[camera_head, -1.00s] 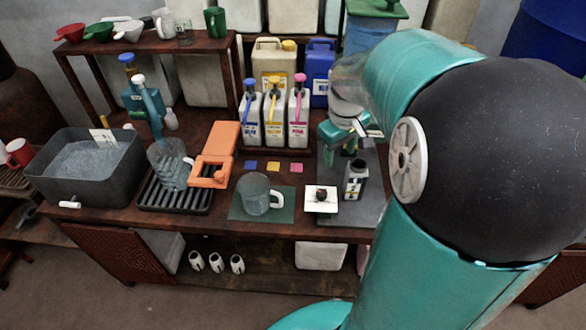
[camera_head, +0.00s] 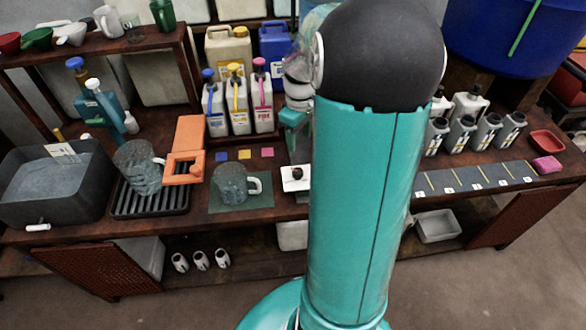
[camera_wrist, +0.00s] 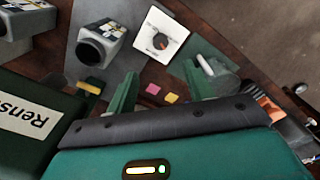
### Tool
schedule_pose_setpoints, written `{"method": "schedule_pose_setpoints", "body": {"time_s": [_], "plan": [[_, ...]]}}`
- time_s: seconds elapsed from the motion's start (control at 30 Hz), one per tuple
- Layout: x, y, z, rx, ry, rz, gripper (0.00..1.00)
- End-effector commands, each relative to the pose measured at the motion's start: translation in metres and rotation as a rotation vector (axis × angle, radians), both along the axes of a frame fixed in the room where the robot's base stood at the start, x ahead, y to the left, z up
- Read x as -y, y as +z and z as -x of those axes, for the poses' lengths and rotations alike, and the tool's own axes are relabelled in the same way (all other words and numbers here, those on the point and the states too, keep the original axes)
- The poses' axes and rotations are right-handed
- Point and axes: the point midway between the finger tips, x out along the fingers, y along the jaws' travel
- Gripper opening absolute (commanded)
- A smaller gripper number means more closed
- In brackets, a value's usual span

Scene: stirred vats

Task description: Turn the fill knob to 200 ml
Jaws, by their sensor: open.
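The fill knob (camera_head: 297,173) is a small dark knob on a white square plate (camera_head: 288,186) at the front of the bench. In the wrist view the knob (camera_wrist: 160,41) shows from above, with an orange mark and fine print on the plate (camera_wrist: 177,25); the print is too small to read. My gripper (camera_wrist: 161,80) is open, with its two green fingers apart and nothing between them at the tips. The knob lies beyond the fingertips, apart from them. In the head view my arm hides most of the gripper.
A clear glass mug (camera_head: 232,186) stands on a green mat left of the plate. A dark-mouthed bottle (camera_wrist: 101,43) is beside the plate in the wrist view. Pump bottles (camera_head: 238,106) stand behind. A glass jug (camera_head: 137,168) stands on a black rack. Several grey bottles (camera_head: 461,133) are at right.

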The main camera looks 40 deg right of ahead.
Motion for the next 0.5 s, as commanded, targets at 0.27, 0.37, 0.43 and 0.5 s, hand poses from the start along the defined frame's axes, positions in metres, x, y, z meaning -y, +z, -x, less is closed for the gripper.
{"method": "schedule_pose_setpoints", "body": {"time_s": [0.27, 0.37, 0.43, 0.5], "plan": [[-0.001, -0.042, 0.001, -0.005, -0.001, -0.005, 0.52], [-0.002, -0.063, 0.000, -0.004, 0.002, -0.005, 0.52], [-0.003, -0.076, 0.000, -0.004, 0.001, -0.005, 0.52], [-0.003, -0.090, -0.001, -0.003, 0.003, -0.005, 0.52]]}}
